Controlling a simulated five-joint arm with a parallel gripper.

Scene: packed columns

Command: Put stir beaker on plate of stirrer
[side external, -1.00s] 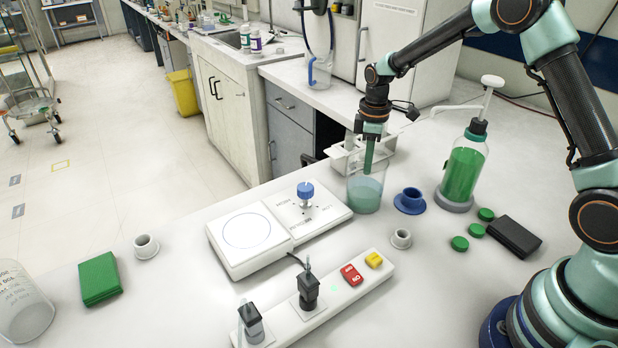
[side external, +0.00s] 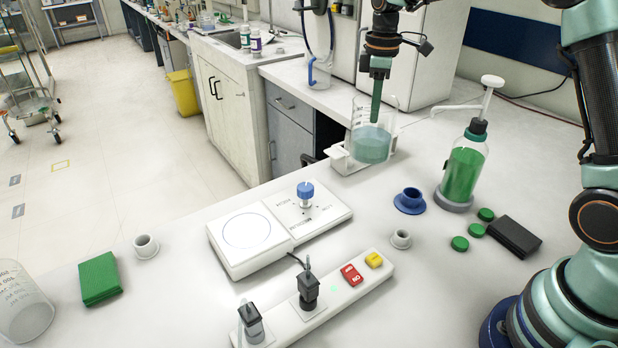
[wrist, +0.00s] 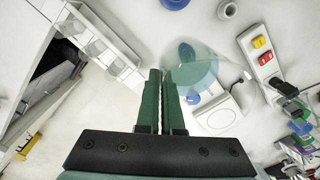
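The stir beaker (side external: 370,146) is clear glass with pale blue-green liquid. It hangs nearly upright above the back of the bench in the side view. My gripper (side external: 376,118) has its green fingers shut on the beaker's wall. The wrist view shows the fingers (wrist: 162,76) close together at the edge of the beaker (wrist: 198,70). The white stirrer has a round plate (side external: 247,230) and a blue knob (side external: 305,190). It stands on the bench, lower left of the beaker, with its plate bare. The plate also shows in the wrist view (wrist: 217,118), partly seen beyond the beaker.
A white rack (side external: 344,163) stands behind the beaker. A green pump bottle (side external: 464,168) and blue ring holder (side external: 409,201) are to the right. A power strip (side external: 325,307) with plugs lies in front of the stirrer. A green box (side external: 100,278) and another beaker (side external: 20,305) are left.

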